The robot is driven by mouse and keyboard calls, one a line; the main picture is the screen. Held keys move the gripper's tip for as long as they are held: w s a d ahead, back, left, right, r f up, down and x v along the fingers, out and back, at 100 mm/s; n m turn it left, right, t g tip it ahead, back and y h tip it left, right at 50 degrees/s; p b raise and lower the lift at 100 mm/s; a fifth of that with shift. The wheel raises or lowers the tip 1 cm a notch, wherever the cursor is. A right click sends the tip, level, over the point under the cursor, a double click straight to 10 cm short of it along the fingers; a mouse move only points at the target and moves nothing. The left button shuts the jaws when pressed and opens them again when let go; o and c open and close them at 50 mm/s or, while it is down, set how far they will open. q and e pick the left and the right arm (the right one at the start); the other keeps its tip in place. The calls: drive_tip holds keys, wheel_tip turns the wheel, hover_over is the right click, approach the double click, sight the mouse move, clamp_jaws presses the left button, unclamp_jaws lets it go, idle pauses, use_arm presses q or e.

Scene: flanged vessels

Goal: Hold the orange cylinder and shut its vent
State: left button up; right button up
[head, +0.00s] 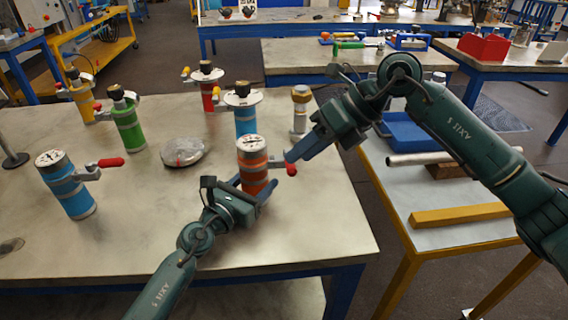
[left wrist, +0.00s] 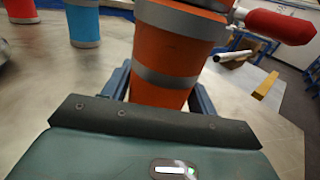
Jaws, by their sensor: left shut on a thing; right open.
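The orange cylinder (head: 253,153) with grey bands and a gauge on top stands upright near the table's front right. My left gripper (head: 254,187) is shut on its lower body; in the left wrist view the cylinder (left wrist: 165,50) sits between the two fingers. Its vent handle, a red lever (head: 291,169), sticks out sideways on the right; the red handle also fills the upper right of the left wrist view (left wrist: 280,27). My right gripper (head: 290,157) is open, with its fingertips just above and beside the red handle. Whether they touch it I cannot tell.
A blue cylinder (head: 245,122) with a flange stands behind the orange one, and a brass-topped silver vessel (head: 300,110) behind right. A shiny round lid (head: 184,151) lies to the left. Other cylinders, blue (head: 66,186) and green (head: 127,124), stand further left.

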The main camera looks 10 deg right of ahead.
drive_tip(key=d+f+m+t+y, duration=0.45)
drive_tip(key=d+m+y, duration=0.2)
drive_tip(key=m, duration=0.45)
drive_tip(key=x, duration=1.1)
drive_tip(key=shift+w+f+h, duration=0.15)
drive_tip(key=shift+w+h, duration=0.1)
drive_tip(key=shift+h, duration=0.1)
drive_tip(key=shift+a, duration=0.1)
drive_tip(key=shift+c, duration=0.6)
clamp_jaws()
